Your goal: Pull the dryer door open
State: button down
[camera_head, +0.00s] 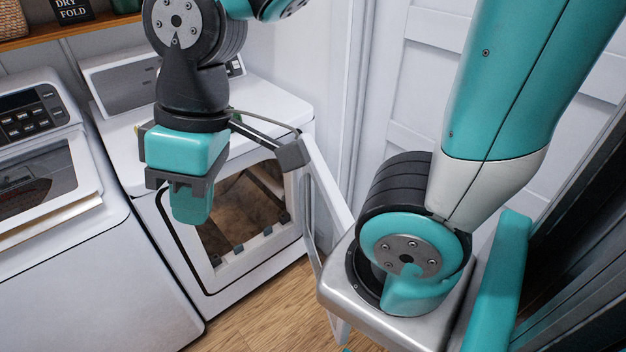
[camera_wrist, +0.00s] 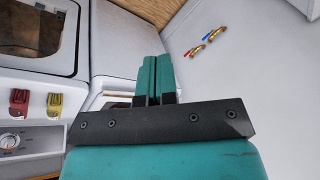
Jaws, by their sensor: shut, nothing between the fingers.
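The white dryer (camera_head: 225,105) stands in the middle of the head view. Its door (camera_head: 325,195) is swung out to the right, at a wide angle from the front, and its lower part is partly hidden behind my own body. The dryer opening (camera_head: 245,205) is uncovered and shows a brownish interior. My gripper (camera_head: 190,205) hangs in front of the left side of the opening, left of the door and apart from it. In the wrist view, its teal fingers (camera_wrist: 154,78) are together with nothing between them.
A white washer (camera_head: 75,230) stands left of the dryer. A wood floor (camera_head: 270,315) shows below the dryer. A pale panelled wall or door (camera_head: 405,85) is at the right. A shelf (camera_head: 75,28) with a sign is above. Small red and yellow fittings (camera_wrist: 37,103) show in the wrist view.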

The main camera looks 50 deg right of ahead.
jog(key=w+d+f+n+h+b, duration=0.1)
jog(key=w+d+f+h, duration=0.1)
jog(key=w+d+f, duration=0.45)
jog(key=w+d+f+g+h+b, duration=0.15)
jog(key=w+d+f, duration=0.25)
jog(key=d, duration=0.5)
jog(key=w+d+f+n+h, duration=0.1)
jog(key=w+d+f+h, duration=0.1)
jog(key=w+d+f, duration=0.5)
jog(key=shift+n+g+h, duration=0.6)
jog(key=shift+g+h, duration=0.15)
jog(key=shift+s+d+f+p, duration=0.6)
jog(key=shift+s+d+f, duration=0.65)
jog(key=shift+d+f, duration=1.3)
jog(key=shift+s+d+f+p, duration=0.55)
jog(key=shift+s+d+f, duration=0.75)
jog(key=shift+d+f, duration=1.25)
jog(key=shift+s+d+f+p, duration=0.6)
jog(key=shift+s+d+f, duration=0.65)
jog(key=shift+d+f, duration=1.3)
jog(key=shift+w+d+r, duration=0.15)
jog(key=shift+d+r, duration=0.3)
